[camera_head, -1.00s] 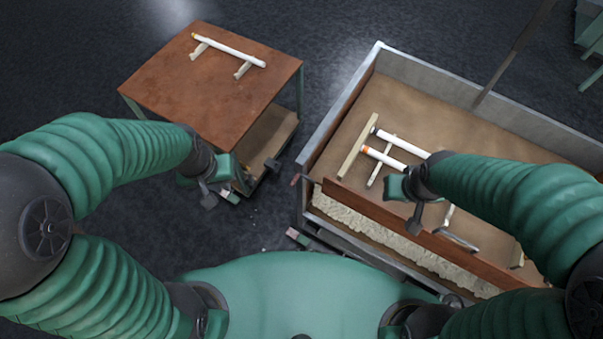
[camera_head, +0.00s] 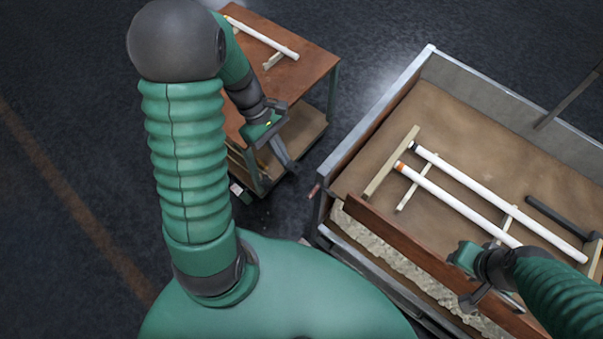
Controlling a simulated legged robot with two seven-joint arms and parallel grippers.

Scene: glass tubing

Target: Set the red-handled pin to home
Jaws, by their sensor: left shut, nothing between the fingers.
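A small reddish handle (camera_head: 314,190), which looks like the red-handled pin, sticks out at the near left corner of the metal-walled bin. It is too small to tell how its pin sits. My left gripper (camera_head: 284,156) is shut and empty. My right gripper (camera_head: 468,278) is over the bin's near wooden board, far to the right of the handle. Its fingers are too unclear to tell open from shut.
Two white tubes (camera_head: 486,194) lie on wooden strips in the bin (camera_head: 452,108), beside a dark tool (camera_head: 556,215). Another white tube (camera_head: 262,38) lies on the brown side table (camera_head: 306,72). Dark floor (camera_head: 318,150) separates table and bin.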

